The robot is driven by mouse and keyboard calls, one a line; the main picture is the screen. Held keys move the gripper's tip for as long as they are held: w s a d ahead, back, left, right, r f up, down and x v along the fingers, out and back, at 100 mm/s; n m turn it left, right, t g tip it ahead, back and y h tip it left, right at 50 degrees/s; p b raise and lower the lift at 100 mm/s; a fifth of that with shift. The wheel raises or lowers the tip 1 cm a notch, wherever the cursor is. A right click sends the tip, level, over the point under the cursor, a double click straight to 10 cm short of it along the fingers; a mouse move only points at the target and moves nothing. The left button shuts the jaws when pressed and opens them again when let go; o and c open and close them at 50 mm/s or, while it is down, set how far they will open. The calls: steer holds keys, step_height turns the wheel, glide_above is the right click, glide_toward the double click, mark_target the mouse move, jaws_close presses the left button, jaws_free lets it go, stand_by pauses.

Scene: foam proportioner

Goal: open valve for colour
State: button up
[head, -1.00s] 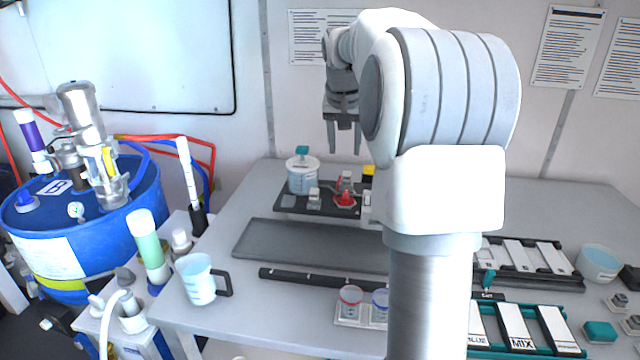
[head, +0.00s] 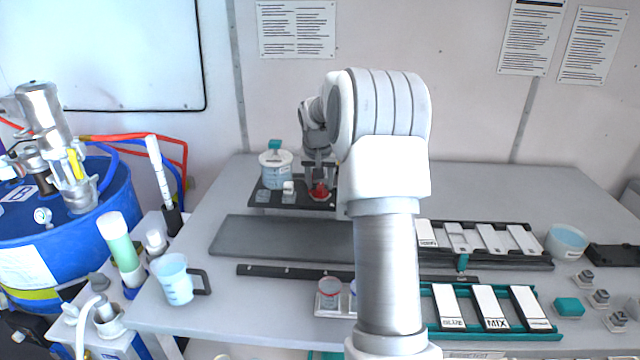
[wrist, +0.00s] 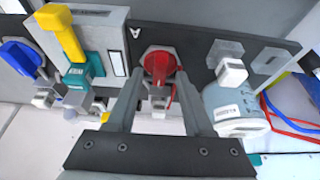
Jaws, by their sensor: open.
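A red valve handle (wrist: 158,64) sits on a grey hexagonal base on a dark plate marked "A" in the wrist view. It also shows as a small red spot at the back of the table in the head view (head: 319,191). My gripper (wrist: 160,78) is open, with one finger on each side of the red handle. I cannot tell whether the fingers touch it. In the head view my gripper (head: 318,172) points down over the handle and partly hides it. A blue handle (wrist: 20,56) and a yellow handle (wrist: 62,32) on a teal body stand to the left in the wrist view.
A white lidded jar (wrist: 235,108) stands close to the right of my gripper in the wrist view. A grey tray (head: 280,238) lies in front on the table. A jug (head: 175,280) stands at the front left, and label racks (head: 485,262) lie at the right.

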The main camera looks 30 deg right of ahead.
steer(key=shift+w+d+f, duration=0.1)
steer(key=shift+w+f, duration=0.05)
steer(key=shift+f, duration=0.3)
jaws_close()
